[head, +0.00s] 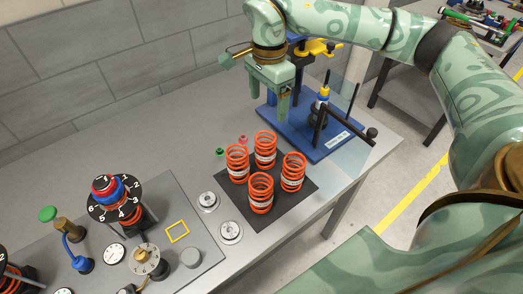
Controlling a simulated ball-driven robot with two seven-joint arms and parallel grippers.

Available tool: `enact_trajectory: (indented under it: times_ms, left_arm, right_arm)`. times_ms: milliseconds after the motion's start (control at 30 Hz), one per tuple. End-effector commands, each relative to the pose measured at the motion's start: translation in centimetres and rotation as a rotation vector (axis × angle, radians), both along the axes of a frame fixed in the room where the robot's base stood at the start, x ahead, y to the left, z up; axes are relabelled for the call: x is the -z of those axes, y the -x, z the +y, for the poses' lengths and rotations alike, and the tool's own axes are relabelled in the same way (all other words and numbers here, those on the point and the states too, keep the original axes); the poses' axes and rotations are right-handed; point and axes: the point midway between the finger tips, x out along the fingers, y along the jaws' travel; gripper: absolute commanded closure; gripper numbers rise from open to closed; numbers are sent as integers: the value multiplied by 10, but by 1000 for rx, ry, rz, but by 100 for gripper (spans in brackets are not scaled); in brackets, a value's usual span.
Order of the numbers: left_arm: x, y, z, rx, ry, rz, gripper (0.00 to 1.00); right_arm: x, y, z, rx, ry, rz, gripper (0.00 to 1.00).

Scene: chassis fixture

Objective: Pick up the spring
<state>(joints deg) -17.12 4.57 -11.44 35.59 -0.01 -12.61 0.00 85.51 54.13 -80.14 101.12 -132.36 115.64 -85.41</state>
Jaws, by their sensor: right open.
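Several orange-red coil springs stand upright on a dark mat (287,217) on the grey table: a back-left spring (237,164), a back spring (265,149), a right spring (293,172) and a front spring (261,193). Each has a pale label band. My right gripper (270,106) hangs above and behind the springs, fingers pointing down. It is open and empty, apart from the springs. My left gripper is not in view.
A blue fixture (318,140) with dark rods stands right of the springs. A grey panel (205,258) with a numbered dial (115,205) and knobs lies at lower left. Two round silver discs (208,201) sit beside the mat.

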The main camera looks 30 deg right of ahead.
Motion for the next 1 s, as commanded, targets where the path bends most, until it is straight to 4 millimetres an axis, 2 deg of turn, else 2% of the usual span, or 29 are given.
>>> enact_trajectory:
  times_ms: [167,300,433,667,900,1000]
  left_arm:
    - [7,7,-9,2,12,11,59]
    - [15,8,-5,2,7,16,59]
    - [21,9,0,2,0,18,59]
    - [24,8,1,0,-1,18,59]
    - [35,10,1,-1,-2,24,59]
    - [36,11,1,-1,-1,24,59]
  right_arm:
    - [28,1,0,14,0,5,20]
    - [65,1,0,13,0,7,20]
    - [93,1,1,12,-1,5,20]
    - [114,0,1,12,0,1,20]
    - [152,0,5,11,-1,5,20]
    - [162,-1,4,12,0,2,20]
